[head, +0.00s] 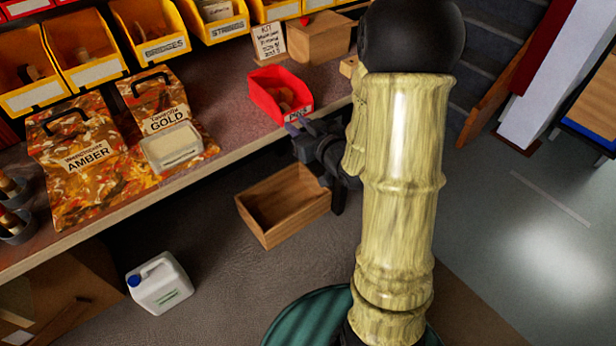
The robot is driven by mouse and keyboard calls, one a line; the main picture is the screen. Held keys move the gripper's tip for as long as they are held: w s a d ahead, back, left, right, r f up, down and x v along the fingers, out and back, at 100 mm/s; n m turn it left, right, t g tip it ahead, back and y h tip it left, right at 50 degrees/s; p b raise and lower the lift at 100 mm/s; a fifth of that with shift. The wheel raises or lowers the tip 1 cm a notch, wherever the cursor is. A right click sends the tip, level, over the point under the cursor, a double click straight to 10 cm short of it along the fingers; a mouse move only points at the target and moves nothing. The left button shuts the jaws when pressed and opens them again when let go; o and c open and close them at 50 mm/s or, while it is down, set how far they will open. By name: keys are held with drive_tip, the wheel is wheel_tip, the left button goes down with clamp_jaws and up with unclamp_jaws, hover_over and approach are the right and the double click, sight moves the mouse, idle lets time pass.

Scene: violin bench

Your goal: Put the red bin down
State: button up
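The red bin (265,97) is at the bench's right part, near its front edge. It holds small brown pieces and has a white label on its front that seems to read "PEGS". My gripper (296,130) is at the bin's front, just below the label, and its dark fingers look close to or touching the bin. I cannot tell whether the fingers are closed on it, or whether the bin rests on the bench or is slightly above it. My arm hides part of the bench to the right.
The bench (222,120) carries patterned AMBER (83,165) and GOLD (150,105) cases, a pale tray (172,148) and a wooden box (318,40). Yellow bins (150,30) line the back. An open wooden crate (285,205) and white jug (160,285) stand below. Floor at right is clear.

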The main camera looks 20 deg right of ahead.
drive_tip(key=s+a+f+m+g+h, duration=0.1)
drive_tip(key=s+a+f+g+h, duration=0.1)
drive_tip(key=s+g, duration=0.4)
drive_tip(key=s+a+f+m+g+h, duration=0.1)
drive_tip(key=s+g, duration=0.5)
drive_tip(key=s, duration=0.6)
wheel_tip(320, 180, down, 2)
drive_tip(key=shift+s+a+f+m+g+h, duration=0.25)
drive_tip(key=shift+a+m+g+h, duration=0.15)
drive_tip(key=shift+m+h, duration=0.25)
